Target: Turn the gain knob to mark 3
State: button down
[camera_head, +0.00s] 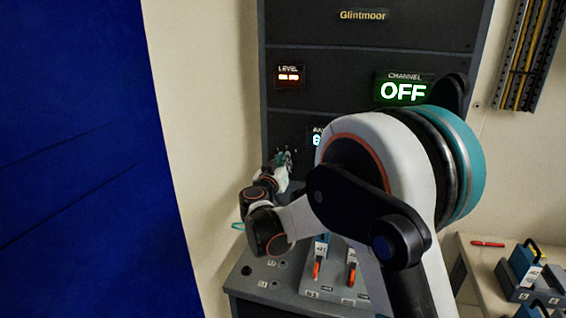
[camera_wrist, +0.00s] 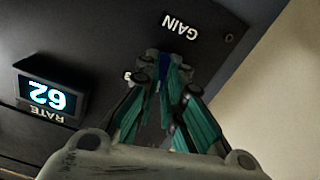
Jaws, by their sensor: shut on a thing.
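The gain knob (camera_wrist: 163,73) is mostly hidden between my fingers in the wrist view; only a small dark blue part shows. The GAIN label (camera_wrist: 181,27) appears upside down near it on the dark panel. My gripper (camera_wrist: 163,78) is shut on the knob, with its teal fingers on both sides. In the head view my gripper (camera_head: 284,160) is at the panel's lower left, and the knob cannot be made out there. Small marks show around the fingertips, but I cannot read where the knob points.
The dark rack (camera_head: 340,60) carries a red LEVEL display (camera_head: 289,77) and a green CHANNEL display (camera_head: 404,92) reading OFF. A RATE display (camera_wrist: 49,95) is beside the knob. A console with orange-handled levers (camera_head: 317,269) is below. A blue panel (camera_head: 80,150) stands left; a side table (camera_head: 480,270) is right.

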jog(key=m, duration=1.1)
jog(key=shift+s+d+f, duration=0.1)
jog(key=shift+d+f, duration=0.05)
jog(key=shift+d, duration=0.1)
jog(key=shift+m, duration=0.3)
jog(key=c, duration=1.7)
grip_release()
jog(key=shift+s, duration=0.1)
jog(key=v, duration=1.1)
jog(key=shift+s+a, duration=0.15)
jog(key=shift+s, duration=0.2)
